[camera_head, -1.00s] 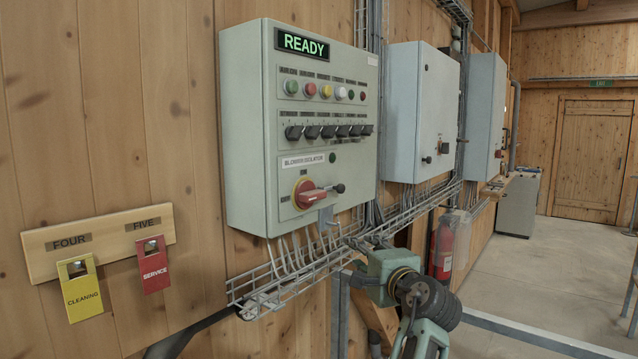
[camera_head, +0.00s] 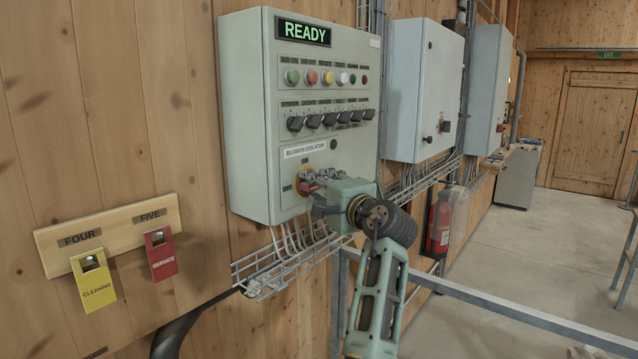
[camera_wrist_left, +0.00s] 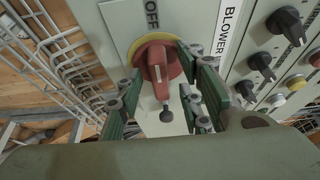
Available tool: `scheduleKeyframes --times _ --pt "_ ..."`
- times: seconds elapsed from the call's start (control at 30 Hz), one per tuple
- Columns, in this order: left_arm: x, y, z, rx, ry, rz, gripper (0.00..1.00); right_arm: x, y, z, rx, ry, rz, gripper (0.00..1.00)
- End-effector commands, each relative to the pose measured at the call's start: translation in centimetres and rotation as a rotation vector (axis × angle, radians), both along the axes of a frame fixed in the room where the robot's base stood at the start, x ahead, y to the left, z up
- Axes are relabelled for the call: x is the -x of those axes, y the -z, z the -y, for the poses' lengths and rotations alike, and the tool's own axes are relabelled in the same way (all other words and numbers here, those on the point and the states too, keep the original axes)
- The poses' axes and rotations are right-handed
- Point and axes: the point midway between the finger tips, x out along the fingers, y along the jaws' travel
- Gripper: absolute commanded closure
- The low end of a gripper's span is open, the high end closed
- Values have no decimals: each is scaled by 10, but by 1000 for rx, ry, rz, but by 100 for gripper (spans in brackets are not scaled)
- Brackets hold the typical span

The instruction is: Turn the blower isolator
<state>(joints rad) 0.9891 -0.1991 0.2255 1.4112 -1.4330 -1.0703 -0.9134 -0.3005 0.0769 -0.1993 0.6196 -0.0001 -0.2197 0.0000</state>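The blower isolator, a red rotary handle (camera_wrist_left: 158,66) on a yellow plate, sits low on the grey control panel (camera_head: 245,130). In the head view my gripper mostly covers it, with part of its red and yellow (camera_head: 306,183) showing. In the left wrist view an OFF label (camera_wrist_left: 151,14) is beside the plate, and a small black knob (camera_wrist_left: 166,115) is at the handle's end. My left gripper (camera_head: 322,180) is at the isolator. Its green-padded fingers (camera_wrist_left: 162,92) are open on either side of the handle, with visible gaps. My right gripper is not in view.
The panel display (camera_head: 304,32) reads READY above coloured buttons and several black selectors (camera_head: 329,120). A wire cable tray (camera_head: 285,265) runs below. Yellow CLEANING (camera_head: 94,283) and red SERVICE (camera_head: 161,254) tags hang at left. A fire extinguisher (camera_head: 439,225) stands right of my arm.

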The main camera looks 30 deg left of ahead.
Motion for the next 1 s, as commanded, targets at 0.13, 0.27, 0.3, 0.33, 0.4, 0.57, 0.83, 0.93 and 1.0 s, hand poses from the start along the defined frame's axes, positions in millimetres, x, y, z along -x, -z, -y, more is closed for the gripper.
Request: scheduleKeyframes --times 0.13,0.27,0.3,0.33,0.4,0.57,0.83,0.93,1.0 --pt "0 1 0 0 0 0 66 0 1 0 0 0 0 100" --pt "0 1 0 0 0 0 73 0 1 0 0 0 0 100" --pt "0 1 0 0 0 0 76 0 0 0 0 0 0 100" --pt "0 1 0 0 0 0 79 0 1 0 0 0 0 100" --pt "0 1 0 0 0 0 85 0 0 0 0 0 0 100" --pt "0 1 0 0 0 0 99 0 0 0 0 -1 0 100" --pt "0 1 0 0 0 -4 100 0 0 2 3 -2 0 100" --pt "0 1 0 -1 0 -19 100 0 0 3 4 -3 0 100" --pt "0 0 0 -3 0 -39 100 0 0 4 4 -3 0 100"
